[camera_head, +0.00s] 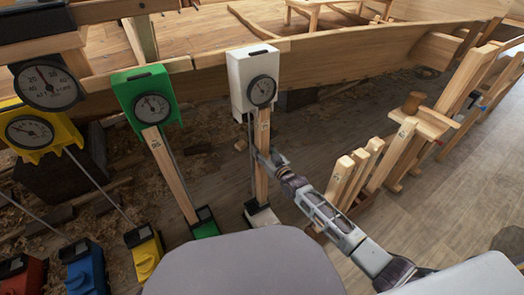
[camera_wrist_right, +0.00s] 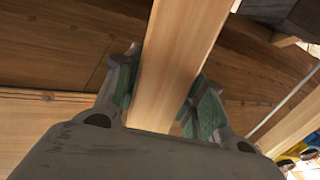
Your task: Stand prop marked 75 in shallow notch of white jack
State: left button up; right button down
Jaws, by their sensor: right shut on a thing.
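A pale wooden prop (camera_head: 262,180) stands nearly upright between the white gauge box (camera_head: 252,75) under the hull and the white jack (camera_head: 263,217) on the floor. Its lower end is at the jack's dark top; whether it sits in a notch I cannot tell. Its upper end meets the underside of the gauge box, contact unclear. Its mark is too small to read. My right gripper (camera_head: 264,158) is shut on the prop around mid-height. In the right wrist view, the green-padded fingers (camera_wrist_right: 163,95) lie on both sides of the prop (camera_wrist_right: 180,50). My left gripper is not in view.
Left stands a green gauge box (camera_head: 145,98) with a prop down to a green jack (camera_head: 203,224). Yellow (camera_head: 145,256), blue (camera_head: 86,271) and red jacks (camera_head: 22,276) lie further left. Several props (camera_head: 341,180) stand right of my arm, near a wooden bench (camera_head: 432,122). Shavings litter the floor.

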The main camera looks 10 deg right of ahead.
jog(key=c, duration=0.8)
grip_release()
jog(key=shift+f, duration=0.15)
jog(key=shift+s, duration=0.15)
jog(key=shift+s+d, duration=0.35)
jog(key=shift+s, duration=0.3)
jog(key=shift+v, duration=5.1)
jog(key=shift+s+d+p, duration=0.1)
jog(key=shift+s+p, duration=0.2)
jog(key=shift+s, duration=0.1)
